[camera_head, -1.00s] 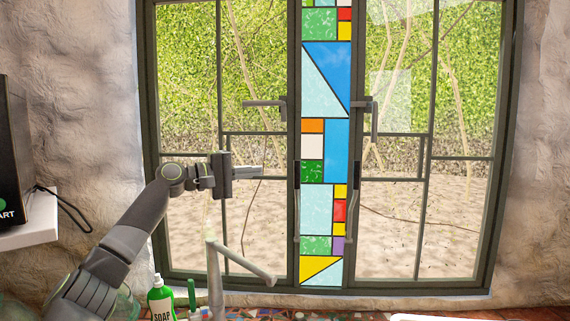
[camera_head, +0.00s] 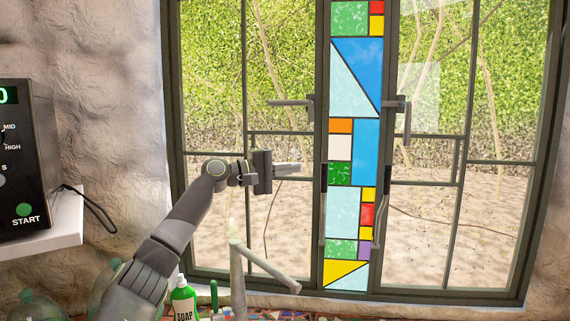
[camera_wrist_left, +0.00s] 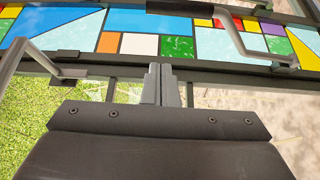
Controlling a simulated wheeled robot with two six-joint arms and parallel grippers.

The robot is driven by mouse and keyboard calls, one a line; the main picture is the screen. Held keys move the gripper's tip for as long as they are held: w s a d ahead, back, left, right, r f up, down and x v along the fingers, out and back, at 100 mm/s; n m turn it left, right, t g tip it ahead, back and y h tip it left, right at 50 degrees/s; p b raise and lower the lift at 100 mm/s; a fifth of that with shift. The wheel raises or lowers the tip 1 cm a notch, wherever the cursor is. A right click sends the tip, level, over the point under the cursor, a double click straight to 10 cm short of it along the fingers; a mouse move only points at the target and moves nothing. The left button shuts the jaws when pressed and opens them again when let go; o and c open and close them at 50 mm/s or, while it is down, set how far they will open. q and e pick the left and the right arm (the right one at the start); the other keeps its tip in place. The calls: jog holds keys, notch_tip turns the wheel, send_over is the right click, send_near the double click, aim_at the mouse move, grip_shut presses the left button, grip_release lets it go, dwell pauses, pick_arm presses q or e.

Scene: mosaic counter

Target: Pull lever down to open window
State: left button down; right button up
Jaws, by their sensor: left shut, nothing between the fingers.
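The window (camera_head: 355,268) has two dark-framed panes with a stained-glass strip between them, and looks shut. A grey lever (camera_head: 288,103) on the left pane points sideways to the left. A second lever (camera_head: 407,120) on the right pane hangs down. My left gripper (camera_head: 298,168) is below the left lever, in front of the left pane, apart from the lever and empty. In the left wrist view its fingers (camera_wrist_left: 160,88) are together. There a grey lever (camera_wrist_left: 72,73) shows at the left and a long handle (camera_wrist_left: 232,38) at the upper right. My right gripper is out of view.
A faucet (camera_head: 238,275) stands below my left gripper. A green soap bottle (camera_head: 184,301) is beside it. A black appliance (camera_head: 25,160) rests on a white shelf (camera_head: 65,225) at the left. Free room lies right of the faucet, before the window.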

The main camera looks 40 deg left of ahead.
pick_arm(q)
jog(key=p+x, duration=0.4)
jog(key=x, duration=0.3)
jog(key=s+d, duration=0.1)
jog(key=s+d+p, duration=0.1)
jog(key=s, duration=0.1)
jog(key=shift+s+d, duration=0.2)
jog(key=shift+d, duration=0.1)
jog(key=shift+s, duration=0.1)
jog(key=shift+f, duration=0.1)
